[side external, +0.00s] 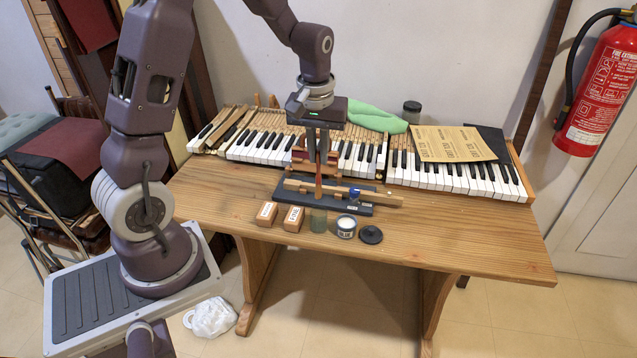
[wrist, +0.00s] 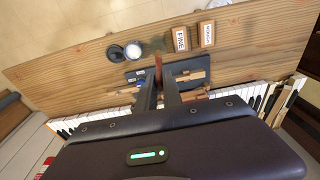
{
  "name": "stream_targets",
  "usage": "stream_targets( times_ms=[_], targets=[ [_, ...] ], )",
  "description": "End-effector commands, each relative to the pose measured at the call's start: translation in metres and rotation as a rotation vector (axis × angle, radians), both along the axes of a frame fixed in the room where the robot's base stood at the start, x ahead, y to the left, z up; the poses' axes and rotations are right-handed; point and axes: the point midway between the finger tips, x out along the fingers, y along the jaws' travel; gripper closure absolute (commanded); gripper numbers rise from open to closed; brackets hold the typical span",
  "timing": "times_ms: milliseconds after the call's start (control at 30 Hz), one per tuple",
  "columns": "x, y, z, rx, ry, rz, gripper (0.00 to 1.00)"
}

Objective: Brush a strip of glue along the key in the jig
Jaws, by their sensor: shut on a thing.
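A dark jig (side external: 363,210) lies near the front of the wooden table, and a long pale wooden key (side external: 384,199) lies in it. A blue knob (side external: 354,193) stands on the jig's right part. My gripper (side external: 318,168) is above the jig, shut on a brush (side external: 319,187) with a reddish handle, which points down. In the wrist view the brush (wrist: 158,66) shows between the fingers, over the jig (wrist: 133,73). I cannot tell whether its bristles touch the key. An open white glue pot (side external: 345,228) stands in front of the jig, with its dark lid (side external: 371,235) beside it.
The table's right front (side external: 480,240) is clear.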

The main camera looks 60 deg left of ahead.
Motion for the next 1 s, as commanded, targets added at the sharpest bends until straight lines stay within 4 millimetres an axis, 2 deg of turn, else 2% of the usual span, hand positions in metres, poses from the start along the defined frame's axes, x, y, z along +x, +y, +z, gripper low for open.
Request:
stream_targets(
  times_ms=[233, 400, 533, 1000],
  targets=[
    [0.003, -0.003, -0.001, 0.000, 0.000, -0.002, 1.00],
    [0.035, -0.033, -0.011, 0.000, 0.001, -0.006, 1.00],
    [0.049, -0.049, -0.019, 0.001, 0.001, -0.003, 1.00],
    [0.049, -0.050, -0.072, 0.000, 0.001, 0.001, 1.00]
  ],
)
